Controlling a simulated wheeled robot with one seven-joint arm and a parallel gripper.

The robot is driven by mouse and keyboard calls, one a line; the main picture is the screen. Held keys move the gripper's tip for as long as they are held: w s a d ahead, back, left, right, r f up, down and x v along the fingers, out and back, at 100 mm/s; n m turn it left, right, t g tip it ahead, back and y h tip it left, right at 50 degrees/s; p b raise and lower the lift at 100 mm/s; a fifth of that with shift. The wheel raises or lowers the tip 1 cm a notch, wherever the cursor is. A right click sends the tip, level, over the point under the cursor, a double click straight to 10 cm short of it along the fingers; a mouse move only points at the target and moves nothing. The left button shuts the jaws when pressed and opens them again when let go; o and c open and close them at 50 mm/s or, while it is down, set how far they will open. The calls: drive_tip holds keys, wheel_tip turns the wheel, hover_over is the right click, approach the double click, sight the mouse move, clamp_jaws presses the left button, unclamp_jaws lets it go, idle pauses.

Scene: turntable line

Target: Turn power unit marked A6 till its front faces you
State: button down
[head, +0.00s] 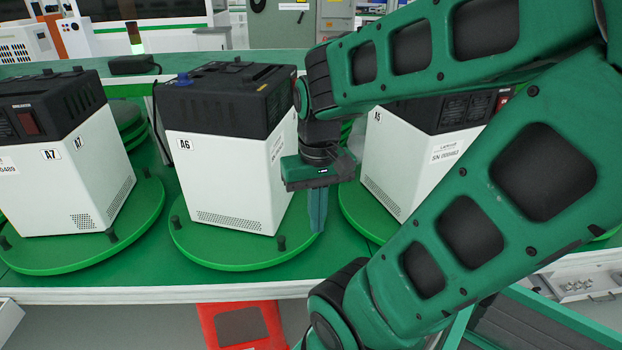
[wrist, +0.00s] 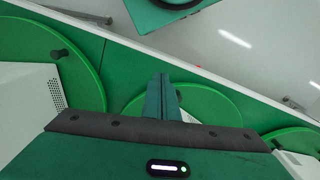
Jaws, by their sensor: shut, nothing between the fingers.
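The power unit marked A6 (head: 222,165) is a white box with a black top and a blue knob. It stands upright on a round green turntable (head: 228,252) with dark pegs at its rim, in the middle of the head view. Its A6 label is at the upper left of the white side towards me; a second label is on its right side. My gripper (head: 318,222) points down just right of A6, over the turntable's right rim. Its fingers are shut and empty; they also show in the wrist view (wrist: 162,95). Whether they touch the peg or turntable is unclear.
Unit A7 (head: 65,185) stands on its own turntable at left. Unit A5 (head: 405,165) stands at right, partly behind my arm. A black object (head: 133,65) lies on the green bench behind. A red item (head: 235,325) is below the bench's front edge.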

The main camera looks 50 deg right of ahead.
drive_tip(key=n+t+h, duration=0.2)
drive_tip(key=n+t, duration=0.5)
drive_tip(key=n, duration=0.6)
approach(306, 191)
drive_tip(key=x, duration=0.4)
drive_tip(key=shift+w+f, duration=0.1)
drive_tip(key=shift+f, duration=0.25)
drive_tip(key=shift+w+d+f, duration=0.15)
drive_tip(key=shift+w+d, duration=0.9)
drive_tip(key=shift+d, duration=0.2)
drive_tip(key=shift+w+d, duration=0.35)
drive_tip(key=shift+d, duration=0.1)
